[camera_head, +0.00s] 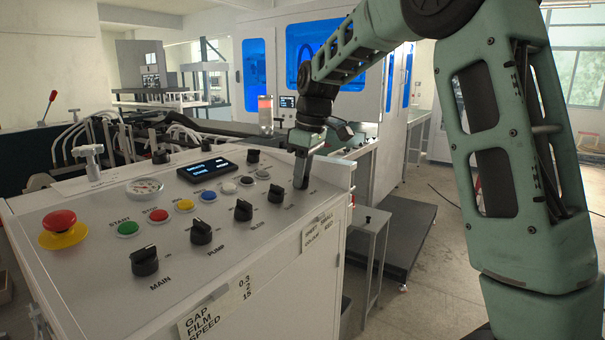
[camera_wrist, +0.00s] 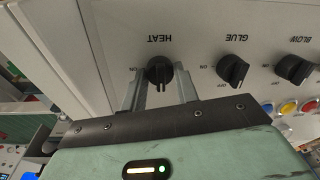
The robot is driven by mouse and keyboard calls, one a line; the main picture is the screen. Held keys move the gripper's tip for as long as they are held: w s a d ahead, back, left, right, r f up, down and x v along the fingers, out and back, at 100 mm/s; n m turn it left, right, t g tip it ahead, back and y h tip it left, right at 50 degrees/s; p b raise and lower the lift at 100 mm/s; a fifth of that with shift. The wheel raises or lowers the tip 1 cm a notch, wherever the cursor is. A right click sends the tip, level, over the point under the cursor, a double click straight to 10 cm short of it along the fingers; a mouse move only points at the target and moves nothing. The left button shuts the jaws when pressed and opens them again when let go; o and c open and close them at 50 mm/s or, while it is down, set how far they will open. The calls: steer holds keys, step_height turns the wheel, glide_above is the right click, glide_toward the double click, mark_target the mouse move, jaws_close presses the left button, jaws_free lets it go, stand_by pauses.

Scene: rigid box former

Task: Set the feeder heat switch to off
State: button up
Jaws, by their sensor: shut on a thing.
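The feeder heat switch is a black rotary knob (camera_wrist: 159,70) under the inverted HEAT label in the wrist view. My gripper (camera_wrist: 160,77) has one finger on each side of the knob and is shut on it. The knob's ridge runs roughly up and down in that view, and an ON mark shows to its left. Its OFF mark is hidden, so I cannot tell the exact setting. In the head view my gripper (camera_head: 302,180) reaches down to the far right end of the panel's knob row and hides the heat switch.
The white control panel (camera_head: 95,215) also carries the GLUE knob (camera_wrist: 232,70), the BLOW knob (camera_wrist: 294,68), a MAIN knob (camera_head: 145,261), a red emergency button (camera_head: 61,222) and several coloured buttons. A small display (camera_head: 206,170) sits behind them. A small side table (camera_head: 368,222) stands right of the panel.

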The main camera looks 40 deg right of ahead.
steer(key=o, duration=0.7)
step_height(320, 180, up, 17)
steer(key=s+d+b, duration=0.1)
steer(key=s, duration=0.1)
steer(key=shift+s+d, duration=0.15)
steer(key=shift+d, duration=0.25)
steer(key=shift+r, duration=0.1)
